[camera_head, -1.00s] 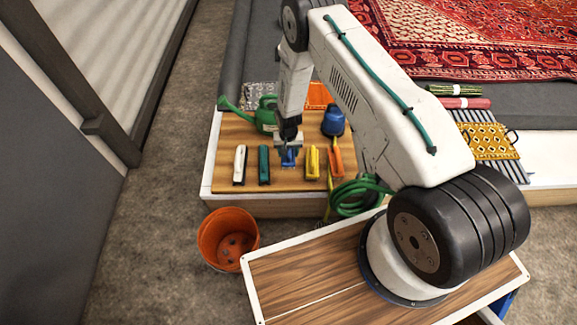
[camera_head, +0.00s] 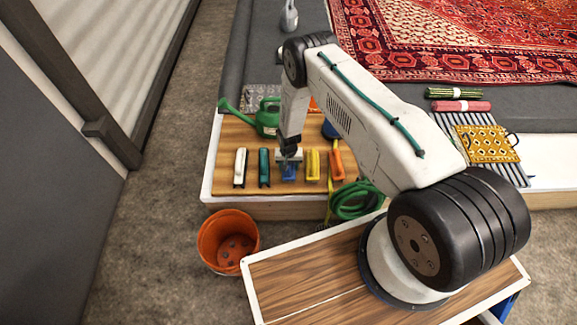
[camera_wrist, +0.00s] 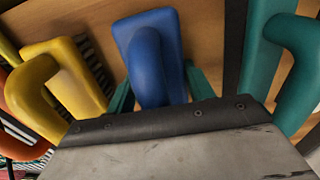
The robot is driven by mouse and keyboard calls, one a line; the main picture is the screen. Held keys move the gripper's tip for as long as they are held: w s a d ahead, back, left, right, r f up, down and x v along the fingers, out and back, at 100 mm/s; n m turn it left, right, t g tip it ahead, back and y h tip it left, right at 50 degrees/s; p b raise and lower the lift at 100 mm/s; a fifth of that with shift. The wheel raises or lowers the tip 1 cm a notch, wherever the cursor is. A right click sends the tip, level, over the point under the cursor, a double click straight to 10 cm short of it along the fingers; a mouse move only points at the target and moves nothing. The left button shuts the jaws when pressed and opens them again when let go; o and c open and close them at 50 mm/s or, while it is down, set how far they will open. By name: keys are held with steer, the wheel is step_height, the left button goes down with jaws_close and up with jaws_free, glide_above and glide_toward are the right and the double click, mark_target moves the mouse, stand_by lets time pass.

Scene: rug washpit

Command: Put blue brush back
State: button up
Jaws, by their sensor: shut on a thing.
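The blue brush (camera_head: 289,172) is in the row of brushes on the wooden board (camera_head: 232,133), between the teal brush (camera_head: 264,168) and the yellow brush (camera_head: 313,166). My gripper (camera_head: 289,160) is shut on it from above. In the wrist view the blue brush (camera_wrist: 150,55) shows its rounded handle between my green-tipped fingers, with the yellow brush (camera_wrist: 55,75) at left and the teal brush (camera_wrist: 285,60) at right. My gripper hides part of the blue brush. I cannot tell whether its underside touches the board.
A white brush (camera_head: 240,168) and an orange brush (camera_head: 336,166) stand at the row's ends. A green watering can (camera_head: 266,118) is behind. A green hose (camera_head: 356,201) and an orange bucket (camera_head: 228,241) are in front. The patterned rug (camera_head: 460,40) lies at back right.

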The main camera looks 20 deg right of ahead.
steer(key=o, duration=1.2)
steer(key=shift+o, duration=0.2)
steer(key=shift+r, duration=0.1)
